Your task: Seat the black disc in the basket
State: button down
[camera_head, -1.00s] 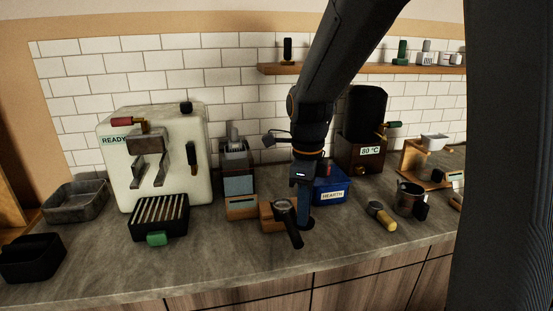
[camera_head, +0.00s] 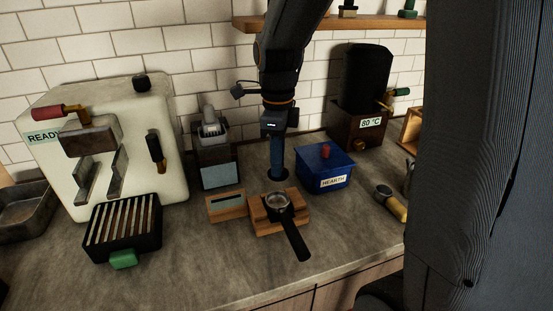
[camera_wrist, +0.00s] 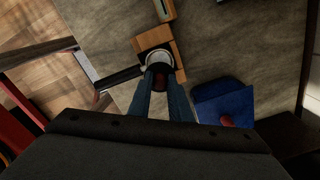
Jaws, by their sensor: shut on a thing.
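The basket (camera_head: 278,201) is the round metal cup of a portafilter. It rests on a wooden stand (camera_head: 262,226), with its black handle (camera_head: 296,240) toward the counter's front edge. It also shows in the wrist view (camera_wrist: 159,57), just beyond my fingertips. My gripper (camera_head: 278,174) points down just behind the basket, close to it. In the wrist view, my gripper (camera_wrist: 160,83) is shut on a small dark disc (camera_wrist: 160,80), mostly hidden between the fingers. Contact between disc and basket cannot be told.
A blue box (camera_head: 325,170) labelled HEARTH stands close on the right. A grinder (camera_head: 217,165) and a small wooden block (camera_head: 227,206) stand left. An espresso machine (camera_head: 165,110) and slatted tray (camera_head: 123,230) are farther left. The front counter is clear.

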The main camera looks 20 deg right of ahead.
jog(key=shift+p, duration=0.35)
jog(key=shift+f+b, duration=1.4)
jog(key=shift+f, duration=2)
jog(key=shift+f, duration=0.8)
jog(key=c, duration=1.5)
grip_release()
jog(key=shift+c, duration=0.2)
